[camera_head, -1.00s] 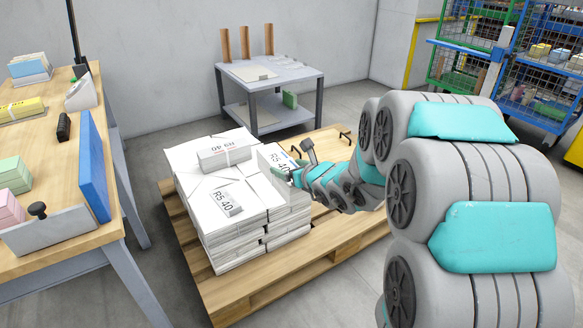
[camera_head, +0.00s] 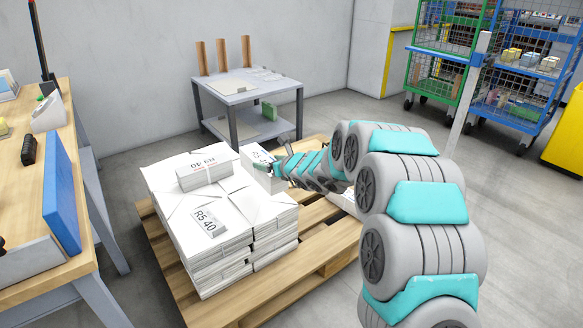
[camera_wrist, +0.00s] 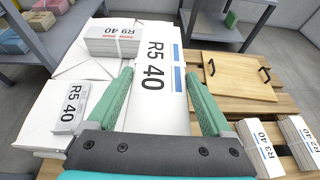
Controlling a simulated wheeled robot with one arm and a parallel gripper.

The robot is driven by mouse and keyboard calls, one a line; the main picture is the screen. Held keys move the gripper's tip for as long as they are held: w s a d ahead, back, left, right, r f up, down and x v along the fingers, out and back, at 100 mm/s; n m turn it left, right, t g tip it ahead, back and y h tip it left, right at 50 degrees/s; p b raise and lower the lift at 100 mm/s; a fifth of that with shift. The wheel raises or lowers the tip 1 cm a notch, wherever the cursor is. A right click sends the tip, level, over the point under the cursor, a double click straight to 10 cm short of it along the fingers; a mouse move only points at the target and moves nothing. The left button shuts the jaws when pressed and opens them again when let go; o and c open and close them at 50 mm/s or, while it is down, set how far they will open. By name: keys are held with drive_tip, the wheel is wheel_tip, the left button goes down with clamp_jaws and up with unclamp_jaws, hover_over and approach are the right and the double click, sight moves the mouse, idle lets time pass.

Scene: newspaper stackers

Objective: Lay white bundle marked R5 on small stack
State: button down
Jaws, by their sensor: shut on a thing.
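My gripper (camera_wrist: 158,76) is shut on a white bundle marked R5 40 (camera_wrist: 155,55), with a green finger on each side. In the head view the held bundle (camera_head: 262,168) is at the back right of the white paper stack (camera_head: 165,215), and my gripper (camera_head: 272,178) partly hides it. I cannot tell whether it touches the stack. The stack stands on a wooden pallet (camera_head: 310,262). On its top lie a smaller bundle marked R5 40 (camera_head: 208,221), toward the front, and a strapped bundle marked R9 40 (camera_head: 203,170), toward the back.
In the wrist view a wooden board with black handles (camera_wrist: 230,75) and bundles marked R3 40 (camera_wrist: 262,150) and R2 40 (camera_wrist: 302,145) lie to the right. A grey table (camera_head: 245,90) stands behind. A workbench with a blue panel (camera_head: 64,195) is at left.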

sight(257, 160)
drive_tip(key=a, duration=0.1)
drive_tip(key=w+a, duration=0.1)
drive_tip(key=w+a+f, duration=0.1)
drive_tip(key=a, duration=0.1)
drive_tip(key=shift+w, duration=0.15)
drive_tip(key=shift+f+b, duration=0.2)
drive_tip(key=shift+b, duration=0.45)
drive_tip(key=shift+f+b, duration=0.3)
drive_tip(key=shift+b, duration=0.1)
wheel_tip(257, 160, down, 7)
drive_tip(key=b, duration=0.7)
drive_tip(key=shift+f+b, duration=0.55)
drive_tip(key=shift+b, duration=0.3)
drive_tip(key=shift+c, duration=0.7)
unclamp_jaws()
drive_tip(key=shift+o, duration=0.7)
